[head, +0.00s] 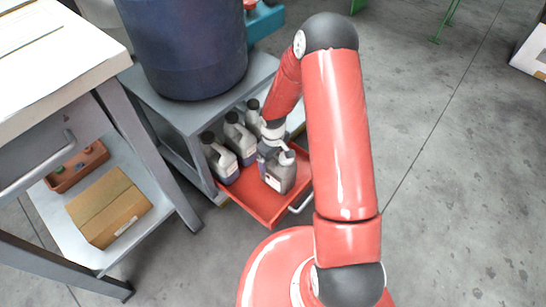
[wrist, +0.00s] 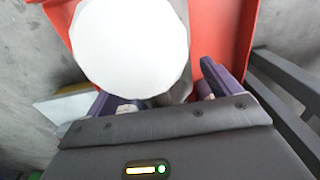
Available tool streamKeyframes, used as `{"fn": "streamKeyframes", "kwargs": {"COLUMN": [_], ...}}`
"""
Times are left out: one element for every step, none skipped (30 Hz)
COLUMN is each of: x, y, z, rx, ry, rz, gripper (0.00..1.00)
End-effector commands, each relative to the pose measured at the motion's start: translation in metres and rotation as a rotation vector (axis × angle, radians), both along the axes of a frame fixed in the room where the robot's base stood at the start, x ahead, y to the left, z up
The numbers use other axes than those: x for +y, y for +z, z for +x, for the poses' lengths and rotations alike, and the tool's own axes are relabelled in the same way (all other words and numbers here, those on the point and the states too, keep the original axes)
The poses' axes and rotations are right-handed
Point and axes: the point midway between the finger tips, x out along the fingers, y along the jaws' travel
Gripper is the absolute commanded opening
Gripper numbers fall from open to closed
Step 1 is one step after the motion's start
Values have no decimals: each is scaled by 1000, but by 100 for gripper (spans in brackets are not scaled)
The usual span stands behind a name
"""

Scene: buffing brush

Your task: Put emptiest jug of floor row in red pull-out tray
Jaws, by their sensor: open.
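The red pull-out tray (head: 262,205) is drawn out from under the grey bench, and its red surface shows in the wrist view (wrist: 222,30). A grey jug (head: 281,176) with a pale label stands upright on it. My gripper (head: 268,149) is at the top of this jug. Three pale jugs with dark caps, the near (head: 221,160), middle (head: 240,139) and far one (head: 254,117), stand in a row to the left.
A large dark blue drum (head: 190,45) stands on the grey bench (head: 262,70). A workbench at left has a lower shelf with a cardboard box (head: 108,207) and a reddish bin (head: 78,167). Open concrete floor lies to the right.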

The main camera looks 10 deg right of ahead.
Motion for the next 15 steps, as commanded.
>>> {"fn": "streamKeyframes", "kwargs": {"x": [0,0,0,0,-1,-1,-1,-1,-1,-1,-1,-1,-1,-1,-1], "y": [2,4,6,10,14,20,26,33,42,49,55,64,71,77,85], "z": [0,0,0,1,1,1,1,1,2,2,1,1,1,1,1], "rx": [0,0,-1,-3,-3,-4,-5,-5,-6,-6,-6,-6,-4,-5,-4], "ry": [0,0,0,-1,-1,-2,-2,-2,-2,-2,-2,-2,-2,-2,-1], "rz": [0,0,0,0,0,-1,0,0,1,0,-1,0,-1,0,-1], "gripper": [89,89,89,89,89,89,89,89,89,89,89,89,89,89,89]}}
